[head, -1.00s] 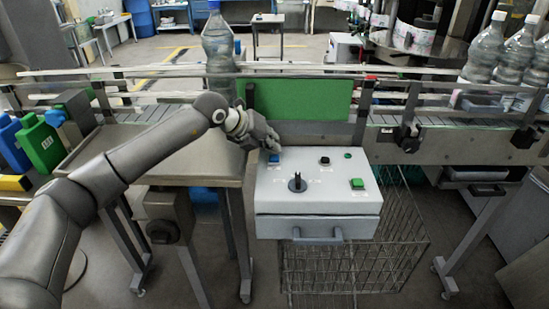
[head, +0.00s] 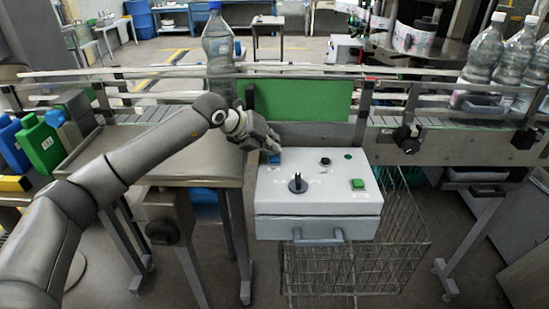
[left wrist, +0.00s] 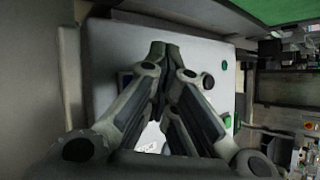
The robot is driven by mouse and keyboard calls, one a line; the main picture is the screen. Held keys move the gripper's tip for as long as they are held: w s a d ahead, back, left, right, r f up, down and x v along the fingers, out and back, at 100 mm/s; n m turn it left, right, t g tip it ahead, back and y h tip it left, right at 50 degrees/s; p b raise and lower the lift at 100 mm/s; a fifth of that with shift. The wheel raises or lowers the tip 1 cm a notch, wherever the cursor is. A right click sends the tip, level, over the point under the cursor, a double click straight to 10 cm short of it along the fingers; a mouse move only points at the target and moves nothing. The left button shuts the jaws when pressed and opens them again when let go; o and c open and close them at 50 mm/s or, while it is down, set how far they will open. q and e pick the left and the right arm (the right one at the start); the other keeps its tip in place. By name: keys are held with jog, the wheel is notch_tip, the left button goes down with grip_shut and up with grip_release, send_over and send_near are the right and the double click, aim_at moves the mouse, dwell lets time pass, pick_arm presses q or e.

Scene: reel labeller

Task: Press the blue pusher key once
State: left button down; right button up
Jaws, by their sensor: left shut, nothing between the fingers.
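The light grey control box (head: 330,205) stands in front of the conveyor in the head view. Its blue pusher key (head: 275,158) is at the far left corner of the top. My left gripper (head: 272,147) is shut and empty, its fingertips right at the blue key and partly covering it. I cannot tell whether they touch it. My right gripper is not in view.
The box top also carries a black selector knob (head: 297,183), a black button (head: 325,161) and a green key (head: 358,183). A green panel (head: 300,100) rises behind the box. A bottle (head: 218,45) stands on the conveyor behind my wrist. A wire basket (head: 350,275) is below.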

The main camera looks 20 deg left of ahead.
aim_at(276, 155)
pick_arm(q)
jog(key=f, duration=0.1)
jog(key=s+f, duration=0.1)
jog(key=f, duration=0.1)
jog(key=shift+g, duration=0.3)
jog(key=shift+r, duration=0.1)
jog(key=shift+w, duration=0.1)
jog(key=shift+w+a+r+p, duration=0.15)
jog(key=shift+r+p, duration=0.4)
jog(key=shift+r, duration=0.4)
notch_tip(276, 155, up, 3)
jog(key=shift+w+a+f+p, duration=0.1)
jog(key=shift+a+p, duration=0.05)
jog(key=shift+p, duration=0.5)
jog(key=shift+r, duration=0.45)
